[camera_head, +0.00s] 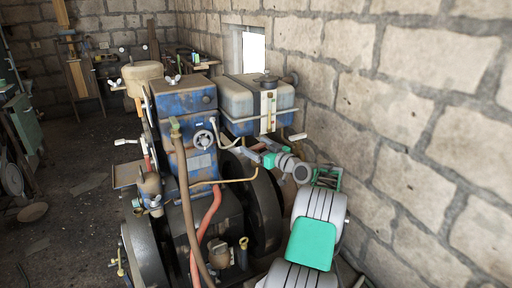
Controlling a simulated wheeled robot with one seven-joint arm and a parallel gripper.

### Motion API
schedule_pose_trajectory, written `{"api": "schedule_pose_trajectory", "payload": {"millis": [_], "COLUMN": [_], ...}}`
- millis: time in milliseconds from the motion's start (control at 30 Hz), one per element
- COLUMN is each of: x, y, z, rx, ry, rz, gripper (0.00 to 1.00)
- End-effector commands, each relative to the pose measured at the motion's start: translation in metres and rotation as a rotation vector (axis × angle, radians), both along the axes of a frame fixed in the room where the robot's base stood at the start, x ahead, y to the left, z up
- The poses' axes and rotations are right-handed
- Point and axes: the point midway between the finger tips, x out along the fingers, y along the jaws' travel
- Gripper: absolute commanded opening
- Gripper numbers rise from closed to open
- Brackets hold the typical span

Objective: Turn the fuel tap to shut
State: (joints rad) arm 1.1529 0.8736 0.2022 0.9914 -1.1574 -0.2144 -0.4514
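The fuel tank (238,98) is a grey-blue box with a dark cap, held in a pale frame at the upper middle of the engine. A small pale lever (297,136) shows below the tank's right end; I cannot tell for sure whether it is the fuel tap. A thin pale pipe (218,132) runs at the tank's left side. My gripper (249,151) is just below the tank, pointing left towards the engine. Its fingertips are small and partly lost among the pipes, so their opening and any contact are unclear.
The blue engine block (199,128) stands left of my gripper, with a brown hose (184,190) and a red hose (205,232) in front. A dark flywheel (264,204) is below. The stone wall (420,130) closes off the right. Open floor (75,210) lies left.

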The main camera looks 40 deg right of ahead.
Motion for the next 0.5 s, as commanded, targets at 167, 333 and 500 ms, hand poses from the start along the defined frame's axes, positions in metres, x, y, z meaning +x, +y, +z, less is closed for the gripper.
{"api": "schedule_pose_trajectory", "payload": {"millis": [167,333,500], "x": [-0.0004,-0.0005,-0.0006], "y": [-0.0003,-0.0004,-0.0005], "z": [0.0,0.0001,0.0001], "rx": [0.0,0.0,0.0], "ry": [0.0,0.0,0.0], "rz": [0.0,-0.001,-0.001], "gripper": [0.7,0.56,0.42]}}
